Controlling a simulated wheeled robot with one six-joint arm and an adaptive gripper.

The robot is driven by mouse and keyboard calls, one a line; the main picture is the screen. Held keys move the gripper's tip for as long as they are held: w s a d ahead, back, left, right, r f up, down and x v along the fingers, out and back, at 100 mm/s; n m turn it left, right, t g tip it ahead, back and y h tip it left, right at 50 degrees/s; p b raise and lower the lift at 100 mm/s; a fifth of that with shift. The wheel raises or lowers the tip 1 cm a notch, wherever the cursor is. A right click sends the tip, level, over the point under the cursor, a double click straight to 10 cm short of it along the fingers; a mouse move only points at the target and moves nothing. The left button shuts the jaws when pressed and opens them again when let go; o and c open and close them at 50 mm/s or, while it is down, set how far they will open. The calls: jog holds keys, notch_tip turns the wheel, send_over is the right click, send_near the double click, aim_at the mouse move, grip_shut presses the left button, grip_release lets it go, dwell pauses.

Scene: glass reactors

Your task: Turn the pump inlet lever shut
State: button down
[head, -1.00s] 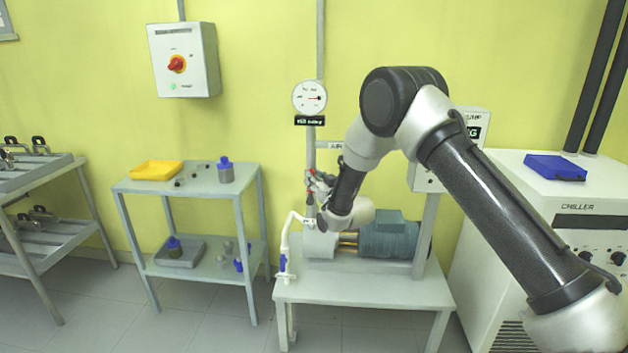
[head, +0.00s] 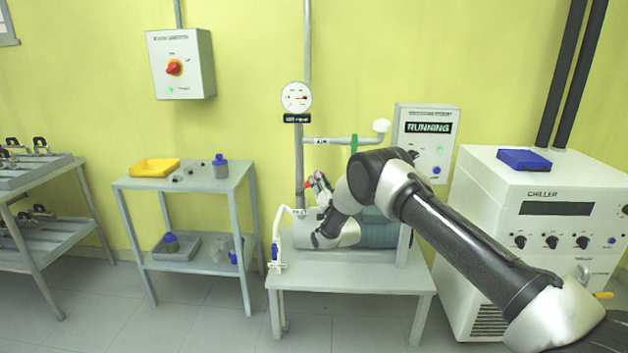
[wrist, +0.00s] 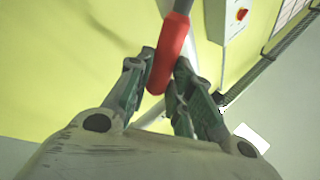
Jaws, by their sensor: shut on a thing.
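My gripper (head: 318,184) is shut on a red lever handle (wrist: 171,55), which passes between the two fingers in the wrist view. A grey shaft continues from the red grip at the top of that view. In the head view the red lever (head: 308,185) shows beside the vertical grey pipe (head: 299,150), above the pump's left end. My wrist hides part of the pump (head: 380,230). A blue lever (head: 274,252) hangs on the white pipe at the left of the pump bench, apart from my gripper. I cannot tell the red lever's exact angle.
A round gauge (head: 296,97) tops the vertical pipe. A side pipe with a green handle (head: 354,143) runs right. The control box (head: 428,140) reads RUNNING. A chiller (head: 545,230) stands right. A shelf cart (head: 190,185) stands left, with clear floor between.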

notch_tip(320, 180, down, 7)
jog(key=d+m+t+h, duration=0.2)
jog(key=m+t+h, duration=0.2)
jog(key=m+h, duration=0.5)
jog(key=shift+f+m+h, duration=0.15)
jog(key=shift+m+h, duration=0.15)
jog(key=shift+m, duration=2.9)
jog(key=shift+d+f, duration=0.1)
jog(key=c, duration=1.3)
grip_release()
jog(key=shift+s, duration=0.1)
jog(key=v, duration=1.2)
jog(key=shift+f, duration=0.1)
